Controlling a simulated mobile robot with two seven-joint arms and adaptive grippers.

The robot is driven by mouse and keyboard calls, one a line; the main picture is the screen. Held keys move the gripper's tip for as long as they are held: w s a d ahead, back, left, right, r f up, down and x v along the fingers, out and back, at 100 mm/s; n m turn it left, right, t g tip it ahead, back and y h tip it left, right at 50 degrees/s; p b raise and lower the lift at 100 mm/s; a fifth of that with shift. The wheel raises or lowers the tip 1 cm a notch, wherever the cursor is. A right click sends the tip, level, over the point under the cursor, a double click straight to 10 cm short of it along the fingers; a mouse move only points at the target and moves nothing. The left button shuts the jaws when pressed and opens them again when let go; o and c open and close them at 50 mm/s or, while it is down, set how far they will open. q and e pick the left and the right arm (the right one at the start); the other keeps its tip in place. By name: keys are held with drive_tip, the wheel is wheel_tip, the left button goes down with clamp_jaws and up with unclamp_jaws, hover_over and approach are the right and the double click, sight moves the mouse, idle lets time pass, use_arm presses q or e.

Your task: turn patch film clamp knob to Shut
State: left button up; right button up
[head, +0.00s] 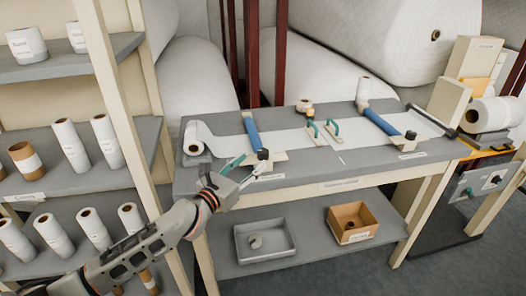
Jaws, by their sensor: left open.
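A dark knob (263,154) sits at the front end of the left blue clamp bar (251,132), on a cream block on the workbench (340,185). A second dark knob (410,135) sits at the front end of the right blue bar (381,122). The labels are too small to read, so I cannot tell which knob is the patch film clamp's, or its setting. My left gripper (247,167) is open, just left of and in front of the left knob. I cannot tell whether it touches it. My right gripper is not in view.
White film (285,140) runs across the bench from a roll (193,138). Two teal handles (322,130) stand mid-bench. A shelf rack with rolls (70,145) and its cream post (120,110) stand left. A grey tray (265,240) and brown box (352,222) sit below.

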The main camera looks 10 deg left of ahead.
sight(260, 154)
use_arm(q)
drive_tip(key=shift+x, duration=3.95)
drive_tip(key=c, duration=1.1)
